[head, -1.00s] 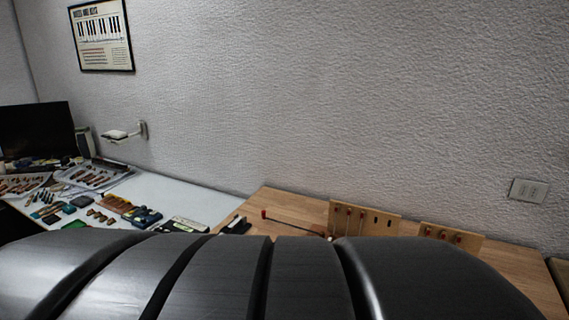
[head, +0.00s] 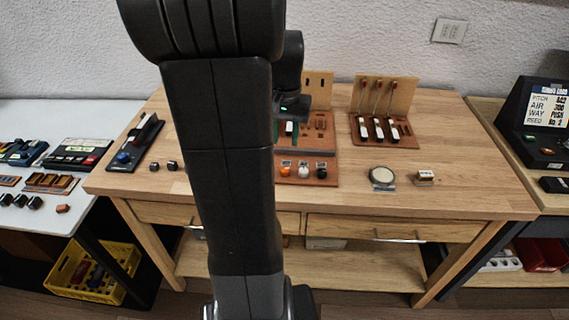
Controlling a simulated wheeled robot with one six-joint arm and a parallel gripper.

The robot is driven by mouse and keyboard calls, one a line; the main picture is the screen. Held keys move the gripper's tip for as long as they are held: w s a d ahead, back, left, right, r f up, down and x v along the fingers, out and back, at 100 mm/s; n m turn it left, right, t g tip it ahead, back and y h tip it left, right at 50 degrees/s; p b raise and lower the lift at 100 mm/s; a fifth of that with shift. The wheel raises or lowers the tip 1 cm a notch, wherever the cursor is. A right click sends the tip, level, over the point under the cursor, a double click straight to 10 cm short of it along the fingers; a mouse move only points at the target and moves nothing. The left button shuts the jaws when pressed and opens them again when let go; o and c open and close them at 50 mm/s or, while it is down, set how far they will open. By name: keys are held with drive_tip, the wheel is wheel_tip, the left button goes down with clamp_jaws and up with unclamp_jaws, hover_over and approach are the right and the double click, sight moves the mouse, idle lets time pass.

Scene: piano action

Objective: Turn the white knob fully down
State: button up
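The white knob (head: 303,172) sits in the front row of the wooden board (head: 330,178) on the workbench, between an orange knob (head: 285,171) and a black knob (head: 321,172). Which way it is turned is too small to tell. My arm stands in front of the bench, just left of the orange knob. My gripper (head: 292,108) is behind the knobs, low over the upper part of the board near a white key. Its fingers are mostly hidden by my arm and too dark to read.
A second board with several keys (head: 382,130) stands to the right. A round gauge (head: 381,176) and a small block (head: 424,177) lie on the bench's front right. A long dark device (head: 136,142) and two small dark cubes are on the left.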

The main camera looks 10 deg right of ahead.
sight(285, 169)
wheel_tip(285, 169, down, 10)
drive_tip(key=shift+f, duration=0.2)
clamp_jaws()
